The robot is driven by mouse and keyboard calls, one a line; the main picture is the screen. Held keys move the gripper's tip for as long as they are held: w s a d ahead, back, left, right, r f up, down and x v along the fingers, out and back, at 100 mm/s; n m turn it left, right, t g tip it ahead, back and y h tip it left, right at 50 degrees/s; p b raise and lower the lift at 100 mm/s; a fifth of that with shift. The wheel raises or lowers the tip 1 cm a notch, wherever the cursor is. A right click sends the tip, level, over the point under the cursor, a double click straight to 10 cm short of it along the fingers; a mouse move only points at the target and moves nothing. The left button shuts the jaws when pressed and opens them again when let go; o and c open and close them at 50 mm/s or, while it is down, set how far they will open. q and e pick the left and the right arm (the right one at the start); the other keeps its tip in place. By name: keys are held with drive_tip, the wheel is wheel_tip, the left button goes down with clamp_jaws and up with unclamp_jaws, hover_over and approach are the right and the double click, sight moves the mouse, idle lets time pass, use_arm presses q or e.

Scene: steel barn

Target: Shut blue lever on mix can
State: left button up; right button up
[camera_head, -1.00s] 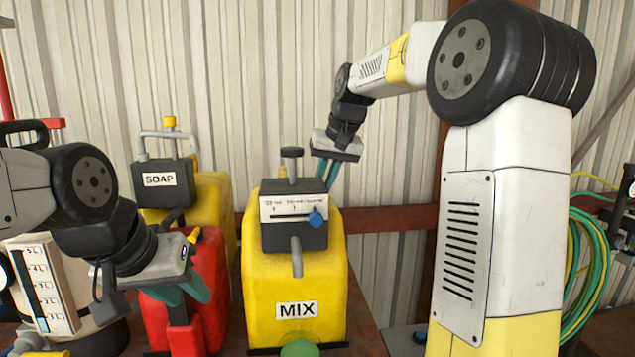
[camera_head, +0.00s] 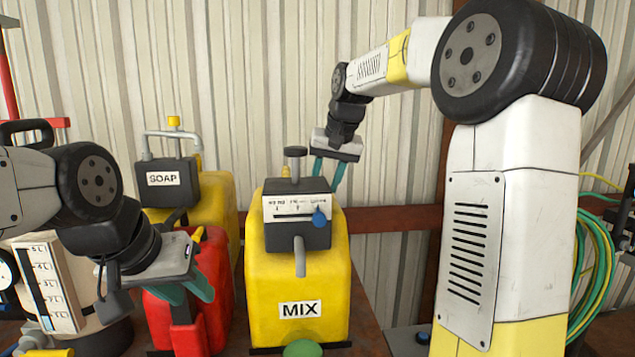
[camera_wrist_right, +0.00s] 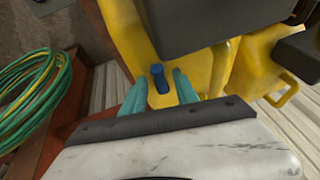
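The yellow mix can (camera_head: 262,290), labelled MIX, stands upright in the head view's middle, with a dark box (camera_head: 283,238) on top. A blue knob (camera_head: 319,218) sits at the right of its scale. In the right wrist view a blue lever (camera_wrist_right: 158,78) stands against the yellow can (camera_wrist_right: 125,28); I cannot tell if it is that knob. My right gripper (camera_head: 328,171) is behind the can's upper right. Its teal fingers (camera_wrist_right: 160,92) are apart, with the lever between or just beyond them; contact is unclear. My left gripper (camera_head: 187,290) is open and empty before the red can.
A yellow soap can (camera_head: 217,205) and a red can (camera_head: 215,285) stand left of the mix can. A white measuring container (camera_head: 48,285) is far left. Coiled green hoses (camera_head: 590,265) hang at right. A corrugated wall (camera_head: 240,70) closes the back.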

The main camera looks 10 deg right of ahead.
drive_tip(key=v, duration=0.7)
drive_tip(key=shift+r, duration=0.35)
drive_tip(key=shift+s+d, duration=0.1)
drive_tip(key=shift+s, duration=0.15)
